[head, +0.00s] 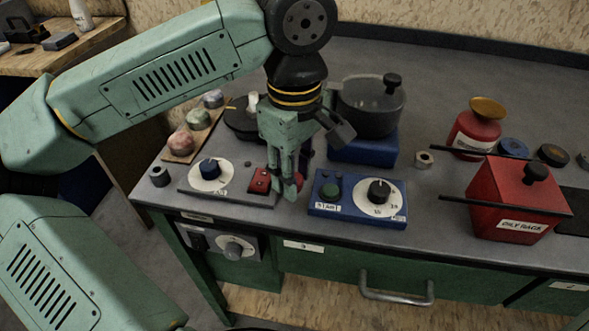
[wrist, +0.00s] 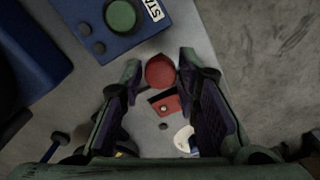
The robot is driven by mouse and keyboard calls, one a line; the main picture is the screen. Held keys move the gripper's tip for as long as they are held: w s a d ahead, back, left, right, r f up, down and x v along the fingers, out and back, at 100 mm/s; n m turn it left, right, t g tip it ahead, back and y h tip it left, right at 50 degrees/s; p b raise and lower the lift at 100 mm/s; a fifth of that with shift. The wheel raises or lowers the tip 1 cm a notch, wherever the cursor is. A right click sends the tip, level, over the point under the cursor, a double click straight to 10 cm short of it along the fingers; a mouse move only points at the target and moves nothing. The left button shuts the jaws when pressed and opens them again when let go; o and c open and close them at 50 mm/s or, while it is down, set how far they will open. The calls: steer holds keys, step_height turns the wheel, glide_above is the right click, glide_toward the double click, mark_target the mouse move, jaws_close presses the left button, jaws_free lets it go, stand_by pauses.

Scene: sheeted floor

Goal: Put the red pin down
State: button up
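The red pin (wrist: 160,71) shows as a round red head between my fingertips in the wrist view, with a finger close against each side. In the head view a bit of its red (head: 298,182) shows at my fingertips, and the fingers hide the rest. My gripper (head: 286,188) points down and is shut on the pin, between the grey dial panel (head: 232,194) and the blue START box (head: 357,208). I cannot tell whether the pin's lower end touches the bench.
A red switch (head: 260,181) sits on the grey panel, just left of my fingers. A dark pot (head: 370,108) on a blue base (head: 362,148) stands behind. A red oily-rags bin (head: 508,205) stands at right. Bare bench lies around the nut (head: 424,160).

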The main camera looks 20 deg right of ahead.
steer(key=shift+o, duration=1.2)
step_height(320, 180, up, 12)
steer(key=shift+r, duration=0.25)
